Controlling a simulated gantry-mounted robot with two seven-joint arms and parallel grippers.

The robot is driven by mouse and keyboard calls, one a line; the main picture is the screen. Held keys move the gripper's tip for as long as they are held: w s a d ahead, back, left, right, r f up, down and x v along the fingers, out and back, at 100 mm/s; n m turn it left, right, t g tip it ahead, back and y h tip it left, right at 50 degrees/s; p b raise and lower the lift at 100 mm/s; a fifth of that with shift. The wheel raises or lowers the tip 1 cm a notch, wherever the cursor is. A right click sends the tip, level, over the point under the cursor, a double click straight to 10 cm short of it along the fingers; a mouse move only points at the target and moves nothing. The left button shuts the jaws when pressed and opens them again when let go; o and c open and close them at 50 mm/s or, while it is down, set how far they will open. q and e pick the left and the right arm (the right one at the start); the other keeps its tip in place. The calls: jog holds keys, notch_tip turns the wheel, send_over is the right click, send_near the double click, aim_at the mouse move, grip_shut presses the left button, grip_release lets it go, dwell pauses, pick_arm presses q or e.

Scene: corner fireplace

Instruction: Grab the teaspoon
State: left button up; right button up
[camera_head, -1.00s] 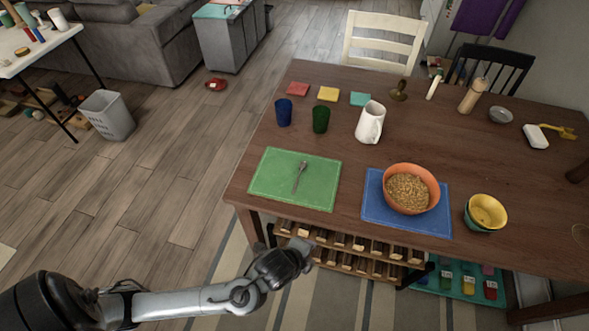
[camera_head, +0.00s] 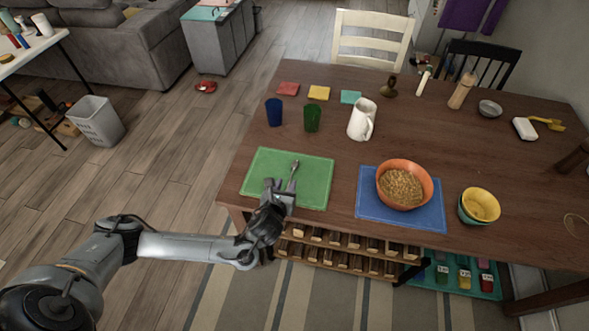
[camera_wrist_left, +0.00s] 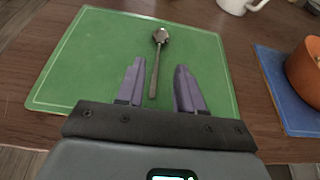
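The silver teaspoon (camera_head: 293,172) lies on the green placemat (camera_head: 314,183) near the table's front edge. Its bowl points to the back of the table. My left gripper (camera_head: 279,184) is over the front of the placemat, at the handle end of the spoon. In the left wrist view the teaspoon (camera_wrist_left: 158,50) lies ahead, with its handle end between the two purple fingers of my gripper (camera_wrist_left: 158,84). The fingers are apart and hold nothing. The height of the fingers above the mat is hard to tell. My right gripper does not show.
A blue placemat (camera_head: 368,207) with an orange bowl (camera_head: 404,164) of cereal lies to the right. Blue (camera_head: 274,112) and green (camera_head: 312,118) cups and a white pitcher (camera_head: 361,120) stand behind. A wine rack (camera_head: 340,252) is under the table edge.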

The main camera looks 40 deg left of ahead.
aim_at(292, 173)
pick_arm(q)
jog(key=shift+x, duration=0.8)
jog(key=b+x, duration=0.1)
jog(key=x, duration=0.1)
jog(key=b+x, duration=0.1)
jog(key=x, duration=0.1)
jog(key=shift+f, duration=0.25)
jog(key=shift+w+a+f+b, duration=0.25)
jog(key=shift+w+b, duration=0.1)
jog(key=shift+w, duration=0.15)
jog(key=shift+s, duration=0.1)
jog(key=c, duration=0.5)
grip_shut()
